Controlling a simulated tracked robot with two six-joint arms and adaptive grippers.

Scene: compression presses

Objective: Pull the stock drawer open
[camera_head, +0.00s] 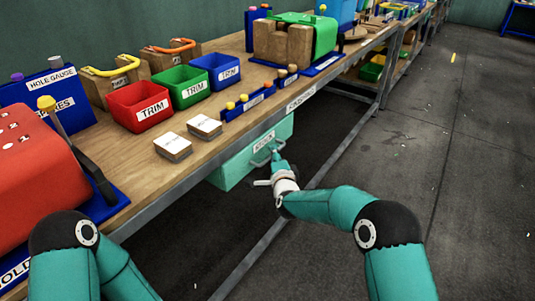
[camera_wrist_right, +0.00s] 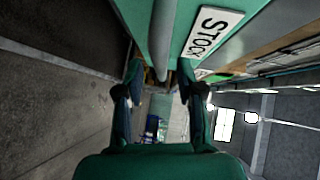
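The stock drawer (camera_head: 232,168) is a teal box under the workbench, and its front carries a white label. The label (camera_wrist_right: 212,32) reads STOCK in the right wrist view. The drawer's bar handle (camera_wrist_right: 163,40) shows in the right wrist view as a grey-green bar. My right gripper (camera_head: 277,158) is at the drawer front by the handle. Its fingers (camera_wrist_right: 160,72) are apart, one on each side of the bar, with gaps visible between bar and fingers. My left arm shows at the lower left of the head view; its gripper is out of view.
The wooden bench top (camera_head: 118,150) holds red (camera_head: 140,105), green (camera_head: 182,87) and blue (camera_head: 215,72) TRIM bins, and a red press (camera_head: 35,180) at the left. A metal bench rail (camera_head: 165,205) runs above the drawer. The floor (camera_head: 455,150) at right is clear.

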